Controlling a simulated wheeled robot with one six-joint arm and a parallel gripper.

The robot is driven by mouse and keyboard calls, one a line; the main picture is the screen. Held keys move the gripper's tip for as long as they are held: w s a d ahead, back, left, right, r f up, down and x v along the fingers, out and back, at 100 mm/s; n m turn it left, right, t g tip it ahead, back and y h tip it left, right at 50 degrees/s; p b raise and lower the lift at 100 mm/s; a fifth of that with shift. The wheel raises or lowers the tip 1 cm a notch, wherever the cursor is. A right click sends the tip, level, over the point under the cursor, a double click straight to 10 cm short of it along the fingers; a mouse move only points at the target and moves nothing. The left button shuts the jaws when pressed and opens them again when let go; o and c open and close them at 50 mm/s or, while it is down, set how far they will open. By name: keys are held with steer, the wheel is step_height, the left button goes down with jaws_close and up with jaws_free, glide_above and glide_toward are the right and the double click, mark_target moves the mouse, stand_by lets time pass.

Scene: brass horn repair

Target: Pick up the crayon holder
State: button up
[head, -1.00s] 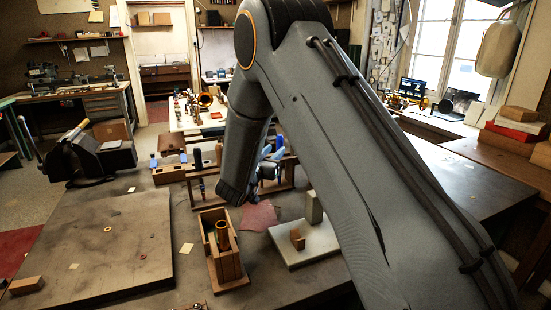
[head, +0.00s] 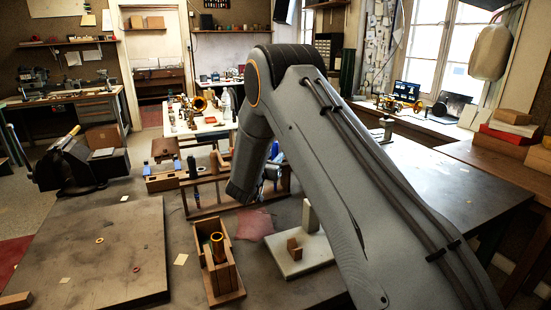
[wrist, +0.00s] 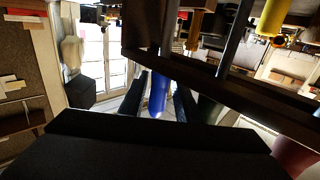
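A slim blue rod-shaped thing (wrist: 158,96), which I take to be the crayon holder, stands between the two dark fingers of my gripper (wrist: 158,104) in the wrist view. The fingers are apart, one on each side, with narrow gaps seeming to show beside it. In the head view, my gripper (head: 270,172) is at the wooden tool rack (head: 208,208), mostly hidden behind my forearm. Blue shows there too, but I cannot tell its parts. The rack's dark rail (wrist: 225,82) crosses close beside the fingers in the wrist view.
A wooden box (head: 225,287) holding a brass-coloured tube (head: 217,247) stands in front of the rack. A pale slab (head: 308,262) with small blocks lies to its right, near a reddish cloth (head: 254,224). A vise (head: 75,160) stands at left. The left bench board (head: 100,245) is mostly clear.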

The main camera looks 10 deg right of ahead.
steer(key=shift+w+d, duration=0.15)
jaws_close()
steer(key=shift+r, duration=0.1)
